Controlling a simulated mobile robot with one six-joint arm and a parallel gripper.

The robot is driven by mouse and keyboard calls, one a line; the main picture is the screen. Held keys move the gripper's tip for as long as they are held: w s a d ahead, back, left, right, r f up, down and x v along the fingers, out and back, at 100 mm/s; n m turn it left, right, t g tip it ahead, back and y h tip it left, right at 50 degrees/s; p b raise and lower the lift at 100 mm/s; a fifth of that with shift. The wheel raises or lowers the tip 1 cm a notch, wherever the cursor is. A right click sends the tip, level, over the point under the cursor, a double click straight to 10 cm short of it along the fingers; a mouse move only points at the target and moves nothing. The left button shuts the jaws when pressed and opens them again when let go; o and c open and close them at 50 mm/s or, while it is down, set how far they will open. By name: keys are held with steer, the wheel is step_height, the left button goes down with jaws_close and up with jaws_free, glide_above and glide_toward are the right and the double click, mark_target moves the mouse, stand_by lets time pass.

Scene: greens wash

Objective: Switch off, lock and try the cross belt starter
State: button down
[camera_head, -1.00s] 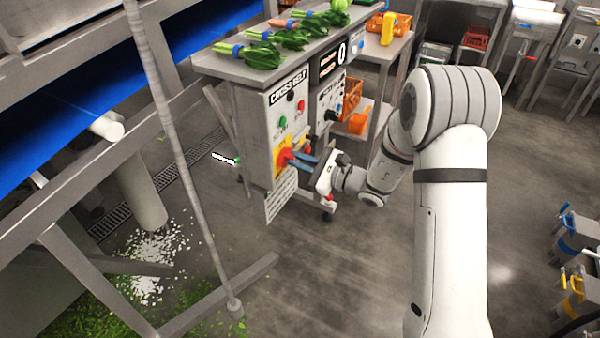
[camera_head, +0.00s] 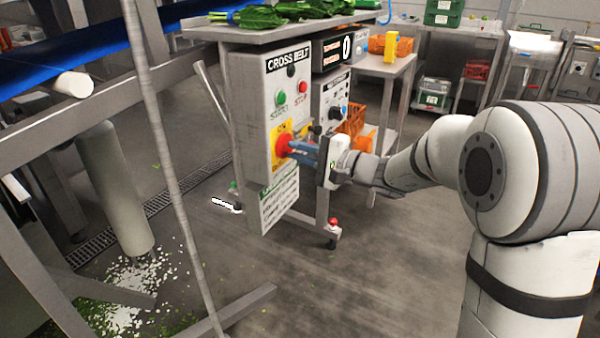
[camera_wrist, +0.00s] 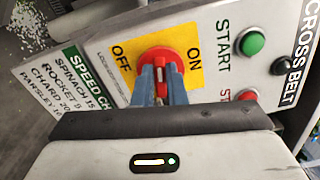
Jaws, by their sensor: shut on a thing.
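The cross belt starter (camera_head: 268,105) is a grey box labelled CROSS BELT, with a green START button (camera_head: 281,98) and a red STOP button (camera_head: 302,87). Low on it a red rotary switch handle (camera_head: 281,146) sits on a yellow plate (camera_head: 277,160). In the wrist view the plate (camera_wrist: 193,88) reads OFF on the left and ON on the right. My gripper (camera_head: 293,149) is at the switch, its blue fingers shut on the red handle (camera_wrist: 163,58). The handle points along the fingers, between the OFF and ON words. No padlock can be made out on it.
A speed chart (camera_head: 280,200) hangs below the starter. A second control box (camera_head: 331,105) stands just right of it. Leafy greens (camera_head: 255,16) lie on the bench above. A grey post (camera_head: 160,120) crosses the left foreground. The floor (camera_head: 380,270) in front is open.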

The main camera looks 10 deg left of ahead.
steer(key=n+b, duration=0.1)
steer(key=b, duration=0.1)
steer(key=shift+f+n+b, duration=0.3)
steer(key=shift+f+b, duration=0.05)
steer(key=shift+b, duration=0.05)
steer(key=shift+r+n+b, duration=0.1)
steer(key=shift+n+b, duration=0.2)
steer(key=shift+b, duration=0.1)
steer(key=shift+r, duration=0.1)
steer(key=c, duration=1.5)
jaws_free()
steer(key=shift+d, duration=0.1)
steer(key=p+v, duration=0.1)
steer(key=v, duration=0.6)
steer(key=shift+s+d+p, duration=0.15)
steer(key=shift+d+p, duration=0.15)
steer(key=shift+p, duration=0.1)
steer(key=shift+r, duration=0.1)
